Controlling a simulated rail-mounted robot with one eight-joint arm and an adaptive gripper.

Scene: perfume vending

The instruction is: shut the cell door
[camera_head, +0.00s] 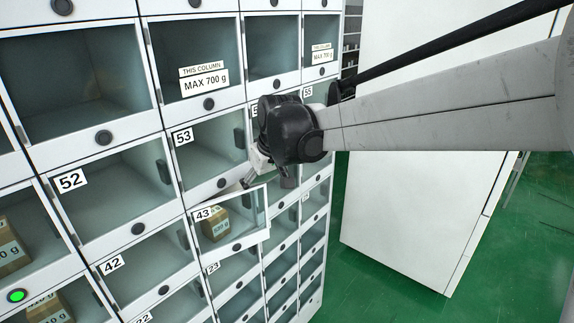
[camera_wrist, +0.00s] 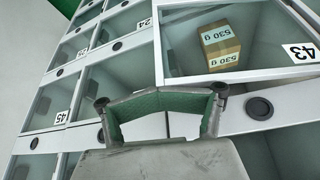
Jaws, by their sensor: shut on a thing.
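The door of cell 43 (camera_head: 256,238) is swung out from the locker front, with a clear pane, a white frame and a round black button. In the wrist view the same door (camera_wrist: 225,75) appears upside down. A brown box labelled 530 g (camera_head: 214,225) shows through its pane, and again in the wrist view (camera_wrist: 219,45). My gripper (camera_head: 251,178) is at the upper edge of this door and shut on it. In the wrist view my fingers (camera_wrist: 163,108) have green inner sides; the exact contact is partly hidden.
Cells 53 (camera_head: 183,137), 52 (camera_head: 71,181) and 42 (camera_head: 112,264) surround the door, with their fronts in the locker plane. A white cabinet (camera_head: 400,200) stands to the right on the green floor (camera_head: 370,280). Open floor lies between it and the locker.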

